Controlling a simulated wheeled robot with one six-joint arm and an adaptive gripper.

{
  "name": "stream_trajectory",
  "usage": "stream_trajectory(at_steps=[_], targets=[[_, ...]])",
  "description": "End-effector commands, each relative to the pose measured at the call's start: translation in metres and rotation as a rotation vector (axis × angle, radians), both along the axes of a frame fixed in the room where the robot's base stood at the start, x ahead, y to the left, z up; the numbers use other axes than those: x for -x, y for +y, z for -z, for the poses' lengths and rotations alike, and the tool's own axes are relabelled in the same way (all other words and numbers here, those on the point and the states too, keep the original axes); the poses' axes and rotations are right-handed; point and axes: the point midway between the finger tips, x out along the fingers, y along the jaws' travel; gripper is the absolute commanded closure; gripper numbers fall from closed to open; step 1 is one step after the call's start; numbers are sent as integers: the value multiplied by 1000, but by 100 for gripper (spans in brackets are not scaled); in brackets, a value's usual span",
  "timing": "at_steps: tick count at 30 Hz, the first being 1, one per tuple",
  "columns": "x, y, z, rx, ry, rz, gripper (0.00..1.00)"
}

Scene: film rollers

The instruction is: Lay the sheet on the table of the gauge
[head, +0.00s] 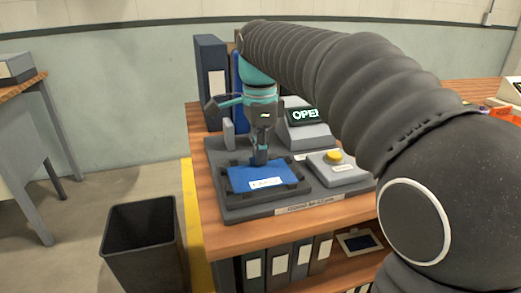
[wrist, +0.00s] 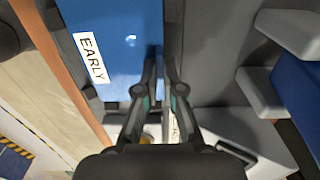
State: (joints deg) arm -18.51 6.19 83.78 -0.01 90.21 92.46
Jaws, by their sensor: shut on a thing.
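The blue sheet (head: 245,176) with a white label is level over the dark table of the gauge (head: 297,190). Its label reads EARLY in the wrist view, where the sheet (wrist: 125,50) fills the upper left. My gripper (head: 260,158) points down at the sheet's far edge and is shut on it. In the wrist view my gripper (wrist: 160,68) has its fingertips at the sheet's edge. I cannot tell whether the sheet touches the table or hangs just above it. The gauge's display (head: 306,115) reads OPEN.
A grey box with a yellow button (head: 334,156) stands right of the gauge table. Binders (head: 211,70) stand behind at the left. A black bin (head: 140,240) is on the floor at the left. More binders (head: 278,268) fill the shelf below.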

Motion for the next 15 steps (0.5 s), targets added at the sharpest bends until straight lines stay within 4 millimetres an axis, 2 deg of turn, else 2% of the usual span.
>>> stream_trajectory(at_steps=[5, 6, 8, 9, 15], targets=[[0, 0, 0, 0, 0, 0, 100], [0, 0, 0, 0, -1, 0, 84], [0, 0, 0, 0, -1, 0, 69], [0, 0, 0, 0, 0, 0, 64], [0, 0, 0, 0, 0, 0, 64]])
